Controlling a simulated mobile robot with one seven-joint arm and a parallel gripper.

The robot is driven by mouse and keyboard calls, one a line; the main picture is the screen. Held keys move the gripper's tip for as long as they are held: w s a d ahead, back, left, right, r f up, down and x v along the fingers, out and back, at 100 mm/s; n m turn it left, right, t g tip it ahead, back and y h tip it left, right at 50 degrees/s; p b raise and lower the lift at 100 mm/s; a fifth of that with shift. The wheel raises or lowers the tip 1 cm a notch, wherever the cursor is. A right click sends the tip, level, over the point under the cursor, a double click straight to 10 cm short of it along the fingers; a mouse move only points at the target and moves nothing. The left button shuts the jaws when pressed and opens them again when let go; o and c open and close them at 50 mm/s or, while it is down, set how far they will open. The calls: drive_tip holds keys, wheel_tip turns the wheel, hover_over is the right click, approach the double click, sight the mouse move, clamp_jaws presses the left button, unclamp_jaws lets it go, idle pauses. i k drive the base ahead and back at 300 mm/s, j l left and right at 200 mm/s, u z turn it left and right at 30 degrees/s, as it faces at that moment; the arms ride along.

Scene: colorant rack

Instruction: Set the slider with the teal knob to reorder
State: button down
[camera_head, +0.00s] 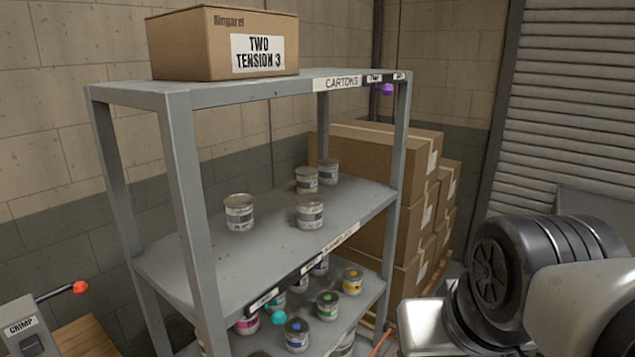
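A teal knob (279,317) hangs at the front edge of the middle shelf, just below a dark slider strip (287,282). The strip carries a small white label near its left end (264,300) and another near its right end (308,265). The knob is closer to the left label. The lettering on both labels is too small to read, so I cannot tell which is reorder. My gripper is not in view; nothing is seen touching the knob.
The grey rack (181,180) holds several cans on its middle and lower shelves. A purple knob (387,89) is on the top shelf edge. A carton (190,50) sits on top. Boxes (392,165) are stacked behind. A CRIMP lever (80,288) is at lower left.

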sight(279, 318)
drive_tip(key=j+u, duration=0.1)
drive_tip(key=u, duration=0.65)
drive_tip(key=k, duration=0.45)
